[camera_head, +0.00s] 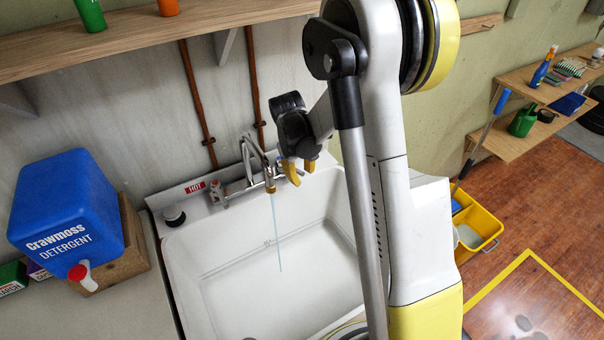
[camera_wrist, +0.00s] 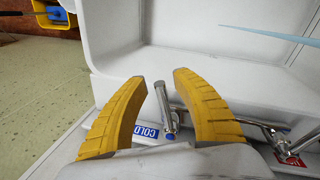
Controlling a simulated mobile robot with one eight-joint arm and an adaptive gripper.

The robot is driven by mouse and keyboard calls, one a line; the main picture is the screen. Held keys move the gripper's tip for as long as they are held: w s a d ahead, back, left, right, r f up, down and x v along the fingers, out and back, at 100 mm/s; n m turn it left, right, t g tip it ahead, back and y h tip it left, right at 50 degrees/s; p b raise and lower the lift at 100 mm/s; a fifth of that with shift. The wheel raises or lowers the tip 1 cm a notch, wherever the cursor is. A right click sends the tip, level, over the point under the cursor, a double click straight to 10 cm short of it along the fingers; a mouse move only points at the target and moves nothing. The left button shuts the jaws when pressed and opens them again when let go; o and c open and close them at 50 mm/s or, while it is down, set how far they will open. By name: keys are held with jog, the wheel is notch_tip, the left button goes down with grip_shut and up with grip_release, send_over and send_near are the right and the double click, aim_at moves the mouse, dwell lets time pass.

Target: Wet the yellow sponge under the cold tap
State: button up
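My gripper (camera_head: 298,165) is at the right side of the metal faucet (camera_head: 250,150), above the sink's back edge. In the wrist view my gripper (camera_wrist: 160,76) has its two yellow fingers apart, with the metal cold tap lever (camera_wrist: 165,106) showing between them. I cannot tell whether a finger touches the lever. The blue COLD label (camera_wrist: 147,132) sits beside it. A thin stream of water (camera_head: 277,232) runs from the spout into the white sink (camera_head: 225,262); it also shows in the wrist view (camera_wrist: 270,34). I see no yellow sponge in either view.
A red HOT label (camera_head: 195,187) marks the other tap. A blue detergent container (camera_head: 65,208) stands left of the sink. A wooden shelf (camera_head: 130,40) hangs above. A yellow bucket (camera_head: 478,222) stands on the floor at right, near shelves (camera_head: 515,138) holding several items.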

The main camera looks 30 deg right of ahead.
notch_tip(320, 180, up, 12)
jog(key=a, duration=0.2)
jog(key=shift+s+a, duration=0.15)
jog(key=shift+s, duration=0.2)
